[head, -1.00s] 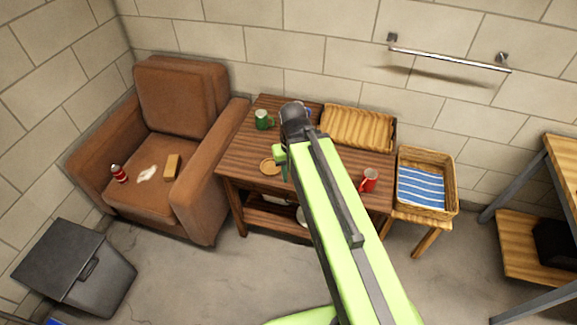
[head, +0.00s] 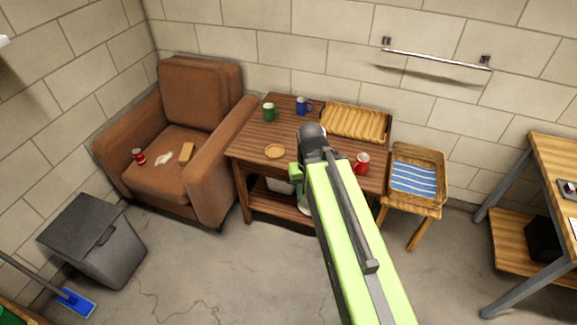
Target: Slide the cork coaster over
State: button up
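The cork coaster (head: 275,151) is a round, tan disc lying flat on the slatted wooden table (head: 258,132), near its front left part. My gripper (head: 298,176) is at the end of my green arm, to the right of the coaster and a little nearer the camera in the picture. A clear gap shows between them. The wrist hides most of the fingers, so I cannot see whether they are open or shut.
A green mug (head: 269,112), a blue mug (head: 302,106) and a red mug (head: 361,164) stand on the table, with a wicker tray (head: 355,122) at the back. A brown armchair (head: 195,95) adjoins the left side. A basket (head: 417,152) sits at right.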

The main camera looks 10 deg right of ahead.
aim_at(274, 150)
jog(key=u, duration=0.2)
jog(key=i, duration=0.7)
jog(key=z, duration=1.05)
jog(key=k, duration=0.1)
jog(key=u, duration=3.1)
jog(key=k, duration=1.2)
jog(key=z, duration=0.75)
jog(key=i, duration=0.7)
